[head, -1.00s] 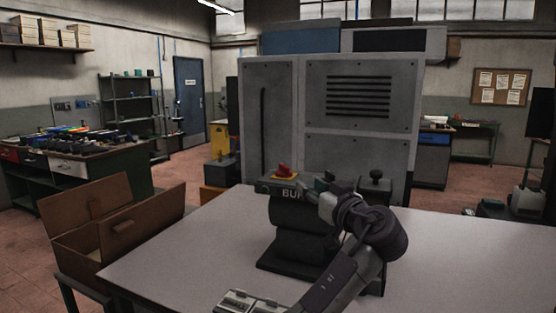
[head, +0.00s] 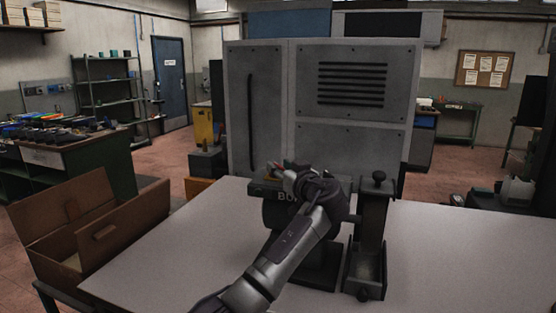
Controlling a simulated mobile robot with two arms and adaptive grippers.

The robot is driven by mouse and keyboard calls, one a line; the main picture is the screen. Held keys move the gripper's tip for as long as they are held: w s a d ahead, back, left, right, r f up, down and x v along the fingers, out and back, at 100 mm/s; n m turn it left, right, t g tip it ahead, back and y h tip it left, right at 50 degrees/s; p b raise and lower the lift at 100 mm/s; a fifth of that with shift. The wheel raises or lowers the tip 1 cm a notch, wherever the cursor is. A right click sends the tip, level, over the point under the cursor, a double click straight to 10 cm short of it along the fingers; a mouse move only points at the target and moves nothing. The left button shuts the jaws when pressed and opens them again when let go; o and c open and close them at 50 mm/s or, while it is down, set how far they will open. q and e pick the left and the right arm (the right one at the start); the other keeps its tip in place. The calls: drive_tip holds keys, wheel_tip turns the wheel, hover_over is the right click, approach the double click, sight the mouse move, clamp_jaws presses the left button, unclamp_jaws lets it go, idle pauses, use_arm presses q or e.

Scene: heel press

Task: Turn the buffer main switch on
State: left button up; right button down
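The buffer (head: 318,275) is a dark machine on the light grey table, with a partly covered label starting "BU" on its front. Its red switch (head: 270,167) sits on top at the left end, on a small yellowish patch, and is mostly hidden by my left gripper (head: 284,175). The gripper is at the switch, seen from behind; I cannot tell whether its fingers touch the switch or whether they are open. My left wrist and forearm cover much of the buffer's middle. My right gripper is not in view.
A dark post with a round knob (head: 378,178) stands at the buffer's right, above an open-topped tray (head: 365,277). A grey cabinet (head: 352,150) rises behind the table (head: 460,255). An open brown wooden box (head: 70,212) stands at left. The table's right side is clear.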

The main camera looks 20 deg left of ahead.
use_arm(q)
drive_tip(key=shift+w+a+r, duration=0.15)
drive_tip(key=shift+w+a, duration=0.5)
drive_tip(key=shift+w, duration=0.05)
clamp_jaws()
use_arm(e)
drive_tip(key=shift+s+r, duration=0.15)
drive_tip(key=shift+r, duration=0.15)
use_arm(q)
drive_tip(key=shift+f, duration=0.2)
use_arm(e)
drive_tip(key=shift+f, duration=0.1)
